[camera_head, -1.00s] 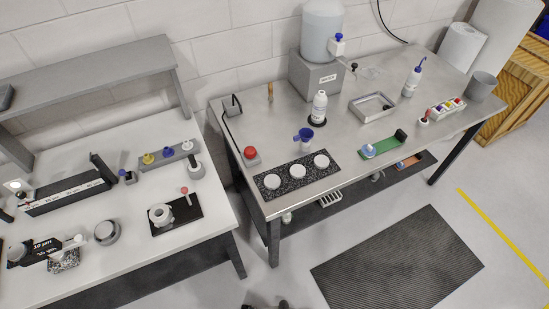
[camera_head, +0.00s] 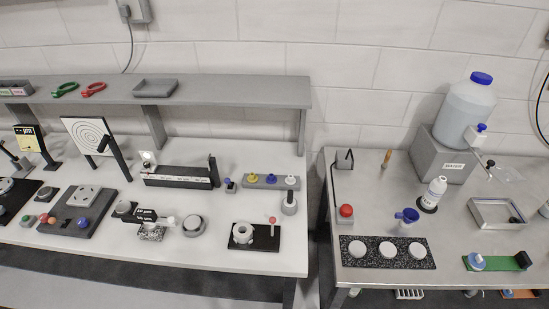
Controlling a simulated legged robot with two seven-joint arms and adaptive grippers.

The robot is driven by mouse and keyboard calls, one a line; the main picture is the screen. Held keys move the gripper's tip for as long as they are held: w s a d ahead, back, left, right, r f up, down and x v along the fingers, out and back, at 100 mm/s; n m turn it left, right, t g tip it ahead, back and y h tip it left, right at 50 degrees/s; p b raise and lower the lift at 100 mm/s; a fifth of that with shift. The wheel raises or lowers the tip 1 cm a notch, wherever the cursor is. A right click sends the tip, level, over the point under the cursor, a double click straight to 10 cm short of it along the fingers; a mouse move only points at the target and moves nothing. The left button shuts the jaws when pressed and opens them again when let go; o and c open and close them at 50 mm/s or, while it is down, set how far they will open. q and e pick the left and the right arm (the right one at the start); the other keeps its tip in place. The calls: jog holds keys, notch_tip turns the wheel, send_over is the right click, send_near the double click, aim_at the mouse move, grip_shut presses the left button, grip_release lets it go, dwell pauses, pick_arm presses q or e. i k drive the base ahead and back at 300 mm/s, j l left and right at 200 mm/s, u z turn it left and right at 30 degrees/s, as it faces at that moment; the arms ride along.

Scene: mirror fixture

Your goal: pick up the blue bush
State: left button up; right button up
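A small blue piece (camera_head: 271,179), which looks like the blue bush, sits in the middle of a grey holder strip (camera_head: 261,184) on the white table. A yellow piece (camera_head: 252,177) is on its left and a white piece (camera_head: 291,180) on its right. Another small blue-topped part (camera_head: 230,185) stands just left of the strip. Neither of my grippers is in view.
A grey post-like device (camera_head: 289,203) stands in front of the strip's right end. A black plate with a white ring part (camera_head: 243,234) lies nearer the front. A long dark rail (camera_head: 180,177) is to the left. A gap separates this table from the metal table (camera_head: 362,206).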

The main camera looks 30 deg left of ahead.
aim_at(271, 178)
jog(key=u, duration=1)
